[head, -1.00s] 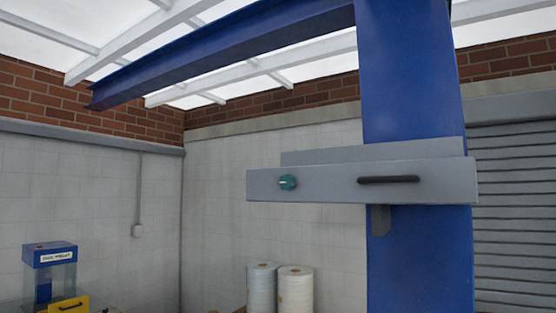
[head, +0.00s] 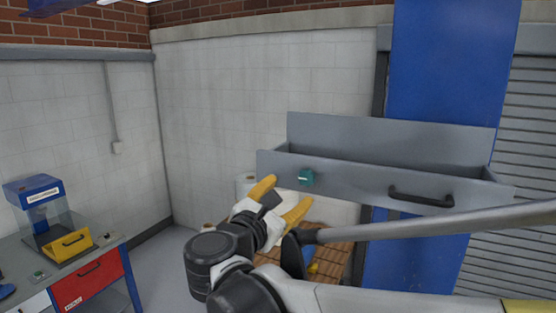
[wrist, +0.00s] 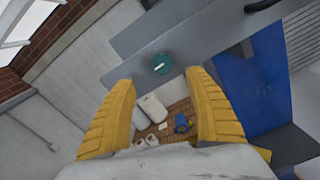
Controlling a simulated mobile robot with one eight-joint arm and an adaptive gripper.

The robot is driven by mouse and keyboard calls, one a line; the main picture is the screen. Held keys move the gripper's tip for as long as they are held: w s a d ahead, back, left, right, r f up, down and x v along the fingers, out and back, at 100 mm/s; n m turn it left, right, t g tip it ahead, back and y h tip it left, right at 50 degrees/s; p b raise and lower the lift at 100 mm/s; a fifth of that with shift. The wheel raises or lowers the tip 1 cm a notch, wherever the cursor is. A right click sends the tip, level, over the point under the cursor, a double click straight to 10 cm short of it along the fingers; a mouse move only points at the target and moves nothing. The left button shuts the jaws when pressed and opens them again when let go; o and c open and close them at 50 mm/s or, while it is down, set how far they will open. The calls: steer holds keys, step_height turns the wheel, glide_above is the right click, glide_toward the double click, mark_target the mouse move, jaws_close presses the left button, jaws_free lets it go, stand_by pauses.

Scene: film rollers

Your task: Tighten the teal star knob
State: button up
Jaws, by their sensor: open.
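The teal star knob (head: 306,177) sits on the front face of a grey tray-like bracket (head: 345,185), near its left end. In the wrist view the knob (wrist: 162,64) shows a pale line on its face and lies ahead of the fingertips, between them. My gripper (head: 283,197) has yellow fingers, spread apart and empty, just below and left of the knob in the head view. It also shows in the wrist view (wrist: 165,76). The fingers appear apart from the knob; the exact gap cannot be told.
A black handle (head: 420,197) sticks out of the bracket right of the knob. A blue column (head: 440,65) stands behind. White rolls (wrist: 153,108) stand on a wooden pallet (wrist: 183,105) below. A workbench (head: 105,250) with a yellow drawer box stands at left.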

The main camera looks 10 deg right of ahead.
mark_target(306, 178)
steer(key=p+x, duration=0.2)
steer(key=x, duration=0.8)
steer(key=shift+w+d, duration=0.1)
steer(key=shift+d, duration=0.2)
steer(key=c, duration=1.2)
